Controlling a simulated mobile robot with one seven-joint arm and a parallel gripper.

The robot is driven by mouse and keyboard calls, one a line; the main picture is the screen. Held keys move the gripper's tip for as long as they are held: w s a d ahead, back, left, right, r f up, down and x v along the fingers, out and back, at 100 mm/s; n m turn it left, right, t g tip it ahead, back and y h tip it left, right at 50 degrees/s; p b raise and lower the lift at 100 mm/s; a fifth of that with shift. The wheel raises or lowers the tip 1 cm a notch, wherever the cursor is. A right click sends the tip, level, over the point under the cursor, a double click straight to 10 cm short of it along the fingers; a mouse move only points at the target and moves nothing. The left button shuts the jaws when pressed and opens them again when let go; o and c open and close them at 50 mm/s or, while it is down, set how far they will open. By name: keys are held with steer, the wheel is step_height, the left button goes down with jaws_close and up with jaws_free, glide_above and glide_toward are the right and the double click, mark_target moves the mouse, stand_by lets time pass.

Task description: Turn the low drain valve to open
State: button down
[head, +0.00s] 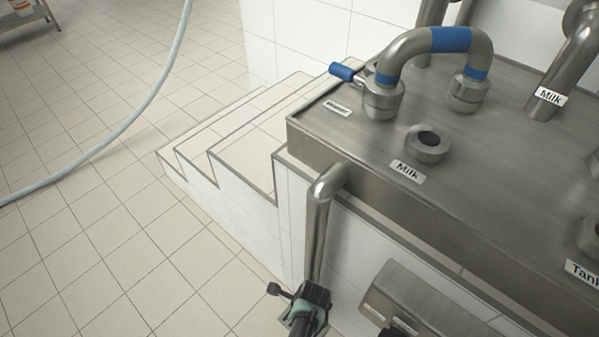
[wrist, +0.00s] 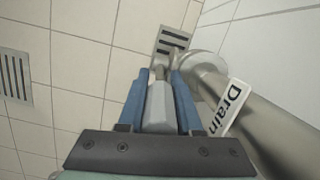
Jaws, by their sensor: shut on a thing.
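In the wrist view, the blue fingers of my gripper (wrist: 159,84) are closed on both sides of a grey drain valve handle (wrist: 160,108). The handle lies lengthwise between them. Its metal stem meets the drain pipe (wrist: 262,122) just beyond the fingertips. A white "Drain" label (wrist: 230,107) is on the pipe, right of the fingers. In the head view, the same pipe (head: 317,225) comes down from the steel panel, and my gripper (head: 308,298) is at its lower end. The valve is mostly hidden there.
White tiled steps (head: 235,135) rise beside the pipe. A steel panel (head: 455,150) carries ports, "Milk" labels and a bent pipe with blue bands (head: 450,40). A small steel box (head: 420,300) is right of my gripper. Tiled floor is open on the left; a hose (head: 150,100) crosses it.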

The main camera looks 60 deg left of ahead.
steer(key=shift+a+h, duration=0.6)
steer(key=shift+h, duration=0.5)
steer(key=shift+s+a, duration=0.1)
steer(key=c, duration=0.6)
jaws_free()
steer(key=shift+r, duration=0.1)
step_height(320, 180, up, 13)
steer(key=p, duration=0.8)
